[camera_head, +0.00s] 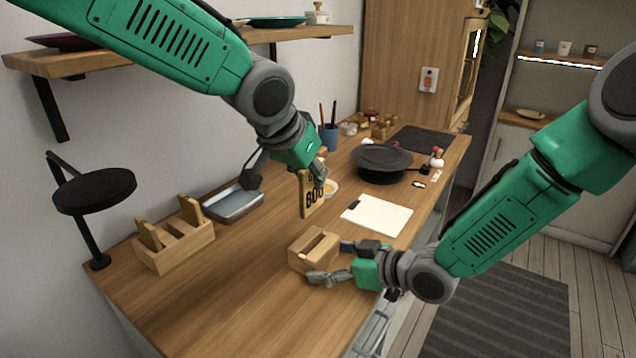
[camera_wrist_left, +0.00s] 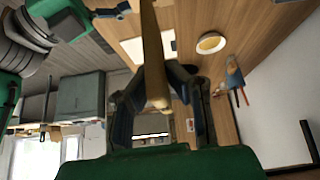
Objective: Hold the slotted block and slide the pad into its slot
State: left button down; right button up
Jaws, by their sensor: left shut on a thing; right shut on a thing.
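The pad (camera_head: 309,194) is a flat yellow piece with dark figures on its face. My left gripper (camera_head: 319,172) is shut on its upper part and holds it upright in the air above the table. In the left wrist view the pad (camera_wrist_left: 152,50) shows edge-on between the fingers. The slotted block (camera_head: 313,254) is light wood with a slot in its top and sits on the table, below the pad in the picture. My right gripper (camera_head: 333,262) is shut on the block from the right, its fingers along two sides. The slot's inside is mostly hidden.
A wooden rack (camera_head: 190,250) with similar yellow pieces stands at the left, near a metal tray (camera_head: 234,204) and a black round lamp (camera_head: 95,190). A white sheet (camera_head: 377,215) and a black round turntable (camera_head: 381,165) lie behind the block. Bare table (camera_head: 225,300) is at front left.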

aim_at(313, 211)
pick_arm(q)
jog(key=shift+d+f, duration=0.2)
jog(key=shift+f, duration=0.25)
jog(key=f, duration=0.2)
jog(key=a+f, duration=0.1)
jog(key=f, duration=0.1)
jog(key=shift+s+d+f, duration=0.1)
jog(key=shift+f, duration=0.5)
jog(key=shift+d+f, duration=0.3)
jog(key=shift+a, duration=0.3)
jog(key=shift+d, duration=0.45)
jog(key=shift+a+f, duration=0.15)
jog(key=shift+a, duration=0.1)
jog(key=shift+d+f, duration=0.15)
